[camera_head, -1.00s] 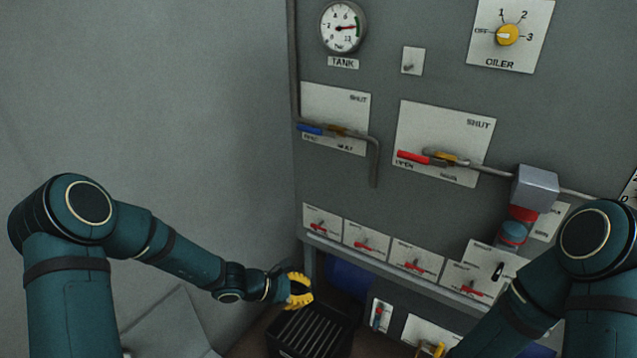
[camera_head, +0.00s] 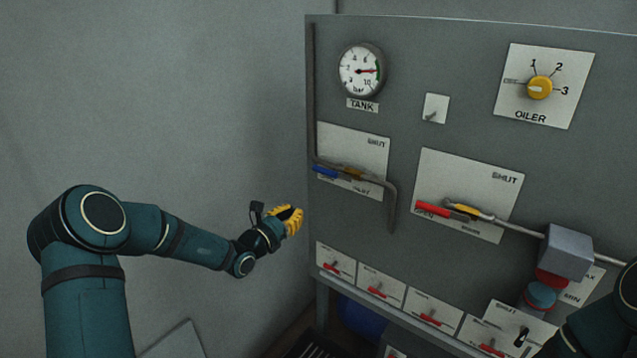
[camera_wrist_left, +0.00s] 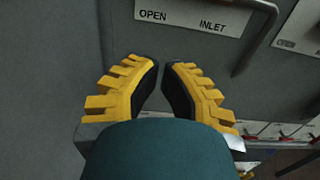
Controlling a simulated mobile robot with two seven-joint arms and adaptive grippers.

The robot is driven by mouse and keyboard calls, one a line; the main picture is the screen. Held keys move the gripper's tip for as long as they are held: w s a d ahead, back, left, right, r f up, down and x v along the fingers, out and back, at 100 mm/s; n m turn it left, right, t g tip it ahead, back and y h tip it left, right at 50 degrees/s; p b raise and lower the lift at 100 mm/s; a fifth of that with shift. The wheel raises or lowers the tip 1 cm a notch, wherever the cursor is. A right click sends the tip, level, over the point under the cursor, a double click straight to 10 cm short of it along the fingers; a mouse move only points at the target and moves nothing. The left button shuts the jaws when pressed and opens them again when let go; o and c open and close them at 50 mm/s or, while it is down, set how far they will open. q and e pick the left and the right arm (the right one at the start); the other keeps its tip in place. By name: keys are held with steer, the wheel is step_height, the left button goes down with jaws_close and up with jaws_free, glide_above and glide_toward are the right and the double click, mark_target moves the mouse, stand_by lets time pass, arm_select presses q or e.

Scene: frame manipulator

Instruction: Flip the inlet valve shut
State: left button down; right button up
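The inlet valve has a blue lever (camera_head: 325,172) pointing left, at the lower left of its white plate (camera_head: 368,146), with SHUT marked at the upper right. In the left wrist view this plate (camera_wrist_left: 185,12) reads OPEN and INLET; the lever is out of that view. My left gripper (camera_head: 296,217) is below and left of the lever, near the panel's left edge and apart from the valve. Its yellow fingers are parted by a narrow gap, empty, in the left wrist view (camera_wrist_left: 160,68). My right gripper is outside the frame.
A grey pipe (camera_head: 390,205) bends down right of the inlet valve. A second valve with a red lever (camera_head: 433,209) is farther right. Small red-handled switches (camera_head: 377,290) line the panel's bottom. The space left of the panel is open up to a grey wall.

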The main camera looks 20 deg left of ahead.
mark_target(330, 173)
arm_select(q)
steer(key=shift+w+d, duration=0.1)
steer(key=w+d+r, duration=0.1)
steer(key=w+r, duration=0.1)
steer(key=w, duration=0.3)
steer(key=w+d+r, duration=0.2)
steer(key=w, duration=0.3)
steer(key=shift+d+r, duration=0.15)
steer(key=shift+d, duration=0.15)
steer(key=shift+a+r, duration=0.15)
